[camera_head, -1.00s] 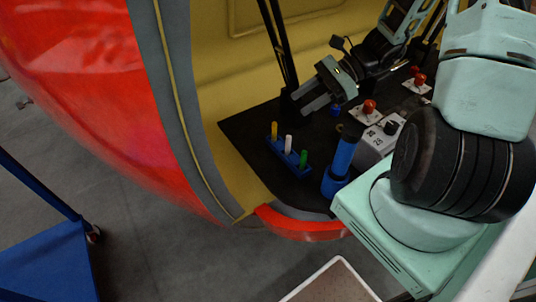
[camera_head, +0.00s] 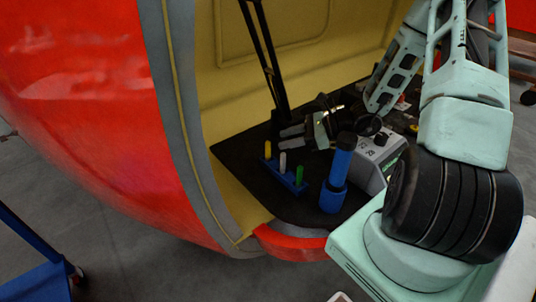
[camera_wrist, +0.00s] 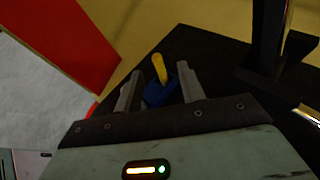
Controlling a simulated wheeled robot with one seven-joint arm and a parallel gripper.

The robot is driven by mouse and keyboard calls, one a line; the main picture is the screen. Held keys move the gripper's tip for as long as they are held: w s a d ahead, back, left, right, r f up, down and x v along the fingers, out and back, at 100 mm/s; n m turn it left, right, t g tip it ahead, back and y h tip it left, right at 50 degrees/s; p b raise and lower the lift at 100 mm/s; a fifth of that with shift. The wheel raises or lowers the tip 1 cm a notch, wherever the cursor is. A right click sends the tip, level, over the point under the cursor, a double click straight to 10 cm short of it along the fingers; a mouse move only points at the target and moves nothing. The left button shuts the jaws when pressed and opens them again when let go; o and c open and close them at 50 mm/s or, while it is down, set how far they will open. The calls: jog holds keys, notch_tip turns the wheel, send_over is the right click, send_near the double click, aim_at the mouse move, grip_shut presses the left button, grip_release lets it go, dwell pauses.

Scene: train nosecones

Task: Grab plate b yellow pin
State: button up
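The yellow pin (camera_head: 267,150) stands at the far left end of a blue holder (camera_head: 289,180) on a black surface. A white pin (camera_head: 283,163) and a green pin (camera_head: 299,175) stand in the same holder. My gripper (camera_head: 285,136) is close to the right of the yellow pin, its fingers pointing left towards it. In the wrist view the yellow pin (camera_wrist: 159,67) appears in the gap between the two spread fingers, with part of the blue holder (camera_wrist: 158,94) below it. I see no finger touching the pin. The white and green pins are hidden in the wrist view.
A tall blue cylinder (camera_head: 340,166) stands right of the holder, beside a grey control box (camera_head: 374,156). A black post (camera_head: 262,60) rises behind the pins. The red nosecone shell (camera_head: 75,110) and its yellow inner wall (camera_head: 225,95) bound the left side.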

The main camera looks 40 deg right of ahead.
aim_at(268, 145)
jog(key=x, duration=0.6)
jog(key=shift+a+f+b, duration=0.25)
jog(key=shift+a+b, duration=0.05)
jog(key=shift+b, duration=0.05)
grip_shut()
